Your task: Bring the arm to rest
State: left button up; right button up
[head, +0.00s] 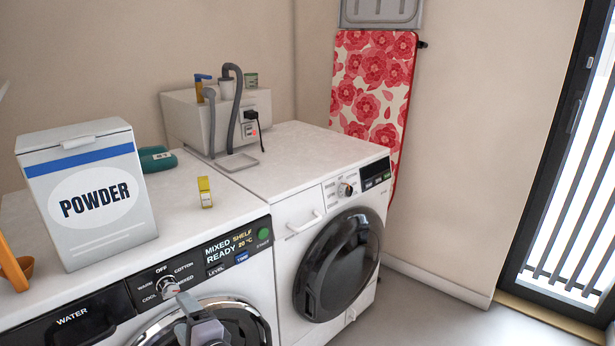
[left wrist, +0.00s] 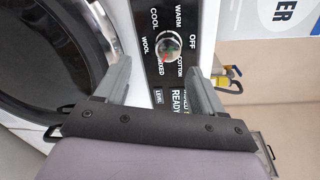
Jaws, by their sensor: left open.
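My left gripper (head: 178,298) is in the lower part of the head view, in front of the left washing machine's panel. In the left wrist view my left gripper (left wrist: 162,72) has its two fingers wide apart with nothing between them. The round program dial (left wrist: 170,51) shows just beyond the fingertips, with OFF, WARM, COOL, WOOL, COTTON and MIXED around it. In the head view the dial (head: 167,282) is partly covered by the gripper; whether a finger touches it I cannot tell. My right gripper is not in view.
The left washer's top (head: 185,228) bears a POWDER box (head: 90,232), a small yellow box (head: 205,192), a teal object (head: 157,158) and an orange item (head: 14,268). A second machine (head: 290,225) stands to the right. A flowered ironing board (head: 372,90) leans on the wall. Floor at right is clear.

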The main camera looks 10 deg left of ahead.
pick_arm(q)
jog(key=s+d+f+n+g+h+p, duration=0.1)
jog(key=s+d+f+n+h+p, duration=0.15)
jog(key=s+f+h, duration=0.35)
jog(key=s+d+f+n+h+p, duration=0.2)
jog(key=s+d+f+h+p, duration=0.15)
jog(key=s+h, duration=0.4)
jog(key=s+d+r+n+h+p, duration=0.1)
jog(key=s+d+r+n+p, duration=0.1)
jog(key=s+r+n, duration=0.2)
jog(key=s+n, duration=0.1)
jog(key=s, duration=0.2)
jog(key=shift+s+d+r+h+p, duration=0.2)
jog(key=shift+d+r+h+p, duration=0.05)
jog(key=shift+d+h+p, duration=0.15)
